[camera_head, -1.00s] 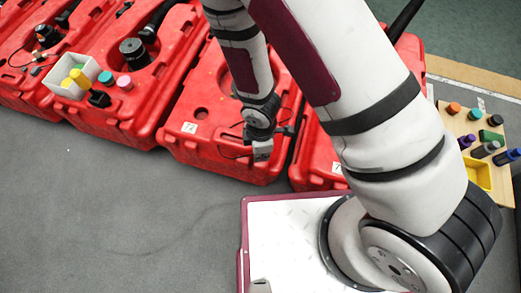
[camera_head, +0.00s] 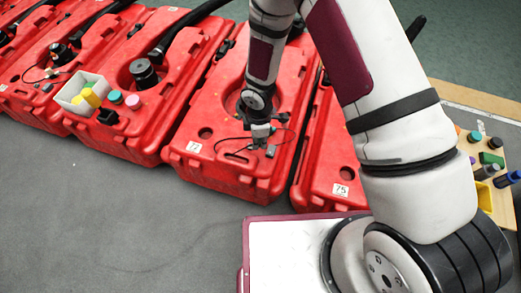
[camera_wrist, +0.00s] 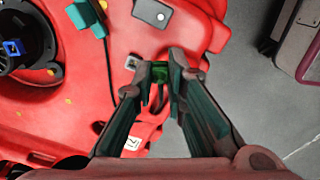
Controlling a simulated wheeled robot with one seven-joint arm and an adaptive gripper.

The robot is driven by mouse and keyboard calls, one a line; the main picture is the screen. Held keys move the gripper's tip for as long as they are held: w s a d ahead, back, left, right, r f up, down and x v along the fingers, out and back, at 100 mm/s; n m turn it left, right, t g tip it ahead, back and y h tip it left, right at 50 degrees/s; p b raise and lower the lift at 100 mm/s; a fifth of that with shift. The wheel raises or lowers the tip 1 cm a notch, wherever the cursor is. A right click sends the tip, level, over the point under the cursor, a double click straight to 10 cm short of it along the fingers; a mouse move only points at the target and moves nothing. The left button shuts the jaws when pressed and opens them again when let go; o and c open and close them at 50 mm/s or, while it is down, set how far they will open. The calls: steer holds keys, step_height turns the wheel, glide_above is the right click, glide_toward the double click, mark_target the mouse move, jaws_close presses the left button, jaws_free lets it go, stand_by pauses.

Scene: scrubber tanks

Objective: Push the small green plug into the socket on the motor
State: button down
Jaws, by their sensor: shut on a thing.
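My gripper (camera_wrist: 161,82) is shut on the small green plug (camera_wrist: 159,72), which sits between its fingertips in the wrist view. In the head view my gripper (camera_head: 263,145) is low over the front part of a red tank (camera_head: 222,176). The black round motor (camera_wrist: 22,38) is at the left of the wrist view, with a blue square part (camera_wrist: 12,47) in its middle, apart from the plug. I cannot make out the green plug in the head view, and my arm hides part of that tank.
A small pale square part (camera_wrist: 131,62) is left of my fingertips. A white bin (camera_head: 79,92) stands on the neighbouring tank. Grey floor is clear in front.

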steer(key=w+b, duration=0.2)
steer(key=w, duration=0.5)
steer(key=w+a+b, duration=0.1)
steer(key=w+b, duration=0.1)
steer(key=w, duration=0.5)
steer(key=w+b, duration=0.3)
steer(key=w, duration=0.4)
steer(key=shift+w+a+f, duration=0.2)
steer(key=shift+w+a, duration=0.1)
steer(key=shift+w, duration=0.1)
steer(key=shift+w+r, duration=0.15)
steer(key=shift+w, duration=0.3)
steer(key=shift+f+b, duration=1.55)
steer(key=shift+f, duration=0.75)
steer(key=shift+f, duration=0.1)
steer(key=shift+f+b, duration=0.3)
steer(key=shift+f, duration=0.05)
steer(key=shift+f+b, duration=0.3)
steer(key=shift+f, duration=0.15)
